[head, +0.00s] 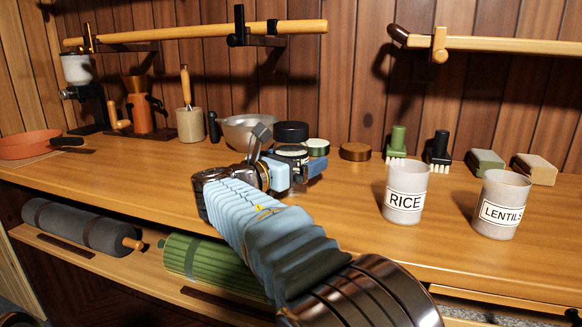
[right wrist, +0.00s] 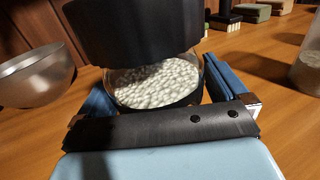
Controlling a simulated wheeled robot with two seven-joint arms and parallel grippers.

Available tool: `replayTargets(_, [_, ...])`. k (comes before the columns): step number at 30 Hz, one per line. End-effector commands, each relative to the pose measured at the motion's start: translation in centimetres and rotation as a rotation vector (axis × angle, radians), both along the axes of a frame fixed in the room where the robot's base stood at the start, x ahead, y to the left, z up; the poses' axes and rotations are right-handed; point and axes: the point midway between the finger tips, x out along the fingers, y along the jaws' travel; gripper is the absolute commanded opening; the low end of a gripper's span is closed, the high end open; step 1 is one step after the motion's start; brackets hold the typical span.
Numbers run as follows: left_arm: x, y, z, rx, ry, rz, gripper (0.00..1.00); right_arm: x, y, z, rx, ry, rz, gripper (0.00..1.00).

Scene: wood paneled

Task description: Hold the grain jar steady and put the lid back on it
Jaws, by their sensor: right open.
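The grain jar (head: 291,152) stands on the wooden counter near the middle of the head view. In the right wrist view its pale grains (right wrist: 155,82) show as an oval patch. A dark round lid (head: 291,132) is directly above the jar; it also fills the upper part of the right wrist view (right wrist: 135,30). I cannot tell whether it rests on the rim or is apart from it. My right gripper (head: 295,171) is open, with its blue fingers on either side of the jar, low down. My left gripper is not in view.
Jars labelled RICE (head: 404,203) and LENTILS (head: 499,212) stand to the right. A metal bowl (head: 246,131) is behind my right gripper. A brown round lid (head: 355,151) and brushes (head: 438,148) stand at the back. The counter's front left is clear.

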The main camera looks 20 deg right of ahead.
Motion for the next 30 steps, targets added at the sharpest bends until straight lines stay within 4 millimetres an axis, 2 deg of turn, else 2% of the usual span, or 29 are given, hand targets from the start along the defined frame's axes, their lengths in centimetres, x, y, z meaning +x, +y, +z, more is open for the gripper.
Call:
replayTargets(1, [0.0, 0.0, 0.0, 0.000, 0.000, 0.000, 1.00, 0.0, 0.0, 0.0, 0.000, 0.000, 0.000, 1.00])
replayTargets(2, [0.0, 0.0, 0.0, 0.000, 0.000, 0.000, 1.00, 0.0, 0.0, 0.0, 0.000, 0.000, 0.000, 0.95])
replayTargets(16, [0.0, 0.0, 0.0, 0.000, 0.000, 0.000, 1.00, 0.0, 0.0, 0.1, -0.001, -0.001, 0.000, 0.23])
replayTargets(24, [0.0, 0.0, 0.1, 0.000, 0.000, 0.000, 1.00, 0.0, 0.0, 0.4, 0.000, -0.002, 0.000, 0.23])
replayTargets(30, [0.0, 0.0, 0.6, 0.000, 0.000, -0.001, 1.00, 0.0, 0.0, 2.4, 0.001, -0.005, 0.000, 0.23])
